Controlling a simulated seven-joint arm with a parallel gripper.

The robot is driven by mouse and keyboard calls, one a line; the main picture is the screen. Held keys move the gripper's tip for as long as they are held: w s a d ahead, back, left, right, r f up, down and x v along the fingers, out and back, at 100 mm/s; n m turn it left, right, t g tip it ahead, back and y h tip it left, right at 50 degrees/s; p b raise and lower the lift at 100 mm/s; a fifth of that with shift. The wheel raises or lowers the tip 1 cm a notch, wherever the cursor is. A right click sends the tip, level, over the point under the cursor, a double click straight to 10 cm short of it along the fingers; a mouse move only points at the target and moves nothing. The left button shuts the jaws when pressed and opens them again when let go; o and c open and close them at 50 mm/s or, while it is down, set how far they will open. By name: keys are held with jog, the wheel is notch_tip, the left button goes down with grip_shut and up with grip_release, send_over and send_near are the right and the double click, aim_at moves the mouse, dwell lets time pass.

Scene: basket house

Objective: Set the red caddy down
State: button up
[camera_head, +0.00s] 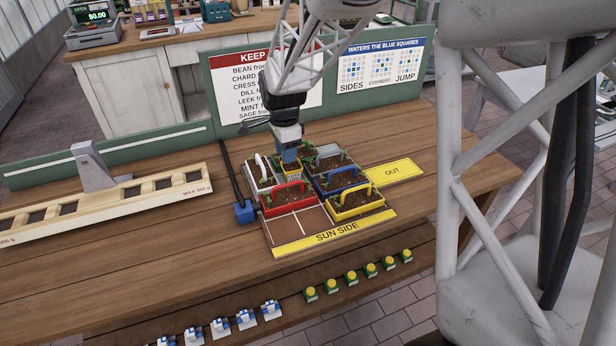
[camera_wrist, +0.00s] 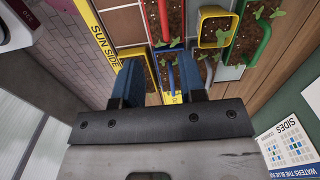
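The red caddy (camera_head: 288,202) sits upright in the left cell of the tray's middle row, with dark soil and seedlings under its raised handle. Its red handle also shows at the top of the wrist view (camera_wrist: 163,22). My gripper (camera_head: 289,157) is above the tray's back part, behind and apart from the red caddy. In the wrist view my blue fingers (camera_wrist: 160,80) are spread with nothing held between them. The blue-handled caddy (camera_head: 340,183) shows beyond them. The tray (camera_head: 335,233) has a yellow front strip marked SUN SIDE.
A yellow caddy (camera_head: 358,203) stands front right and a white-handled one (camera_head: 260,175) back left. The front-left cells (camera_head: 296,226) look empty. The yellow OUT pad (camera_head: 394,171) is bare. A green sign board (camera_head: 390,95) stands behind. A balance beam (camera_head: 120,203) lies left.

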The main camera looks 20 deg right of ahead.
jog(key=s+a+r+n+t, duration=0.1)
jog(key=s+r+n, duration=0.3)
jog(key=s, duration=0.6)
jog(key=s+a+r+n, duration=0.1)
jog(key=s+r+n, duration=0.3)
jog(key=s+n, duration=0.3)
jog(key=s+a+r+n+t, duration=0.1)
jog(key=s+r+n, duration=0.3)
jog(key=s, duration=1)
jog(key=shift+s+a+n+t, duration=0.2)
jog(key=shift+a+n+t, duration=0.1)
jog(key=shift+n, duration=0.9)
